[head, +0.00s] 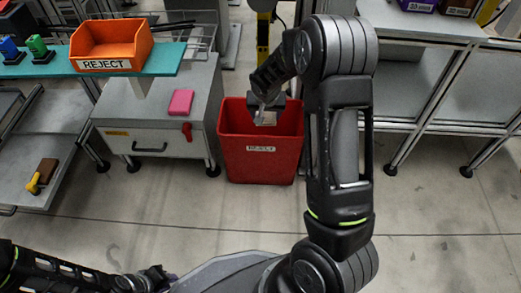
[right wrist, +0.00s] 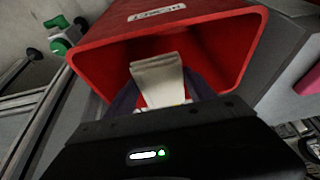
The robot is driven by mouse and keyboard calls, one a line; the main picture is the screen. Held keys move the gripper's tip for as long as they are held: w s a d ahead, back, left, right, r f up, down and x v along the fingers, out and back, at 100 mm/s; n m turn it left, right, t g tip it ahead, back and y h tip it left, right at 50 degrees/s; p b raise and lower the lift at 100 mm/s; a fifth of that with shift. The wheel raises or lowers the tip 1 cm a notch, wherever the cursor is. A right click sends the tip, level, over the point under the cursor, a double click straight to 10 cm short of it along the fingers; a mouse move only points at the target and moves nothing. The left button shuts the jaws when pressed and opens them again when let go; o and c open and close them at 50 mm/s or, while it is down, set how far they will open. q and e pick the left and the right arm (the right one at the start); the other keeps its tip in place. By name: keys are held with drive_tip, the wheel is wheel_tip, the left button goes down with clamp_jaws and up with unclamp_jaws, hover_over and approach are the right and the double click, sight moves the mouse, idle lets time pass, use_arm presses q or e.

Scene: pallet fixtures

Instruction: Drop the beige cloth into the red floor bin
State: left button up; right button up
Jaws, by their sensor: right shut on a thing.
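The red floor bin (head: 262,160) stands on the floor in the middle of the head view, with a white label on its front. It also fills the upper part of the right wrist view (right wrist: 105,45). My right gripper (head: 266,107) is over the bin's opening and is shut on the beige cloth (head: 267,118). The cloth (right wrist: 158,75) hangs within the outline of the bin's mouth in the right wrist view. My left gripper (head: 155,278) is low at the bottom left of the head view, away from the bin; its fingers are unclear.
Left of the bin is a grey cabinet (head: 150,125) with a pink block (head: 181,102) on top. An orange REJECT tray (head: 112,45) sits on a teal shelf (head: 165,62). Metal racks (head: 435,85) stand to the right. The floor before the bin is clear.

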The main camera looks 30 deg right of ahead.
wheel_tip(320, 180, down, 2)
drive_tip(key=shift+b, duration=0.45)
drive_tip(key=o, duration=1.4)
drive_tip(key=p+v, duration=0.3)
drive_tip(key=v, duration=0.4)
drive_tip(key=shift+w+r, duration=0.1)
drive_tip(key=shift+r, duration=0.15)
drive_tip(key=shift+s+r, duration=0.2)
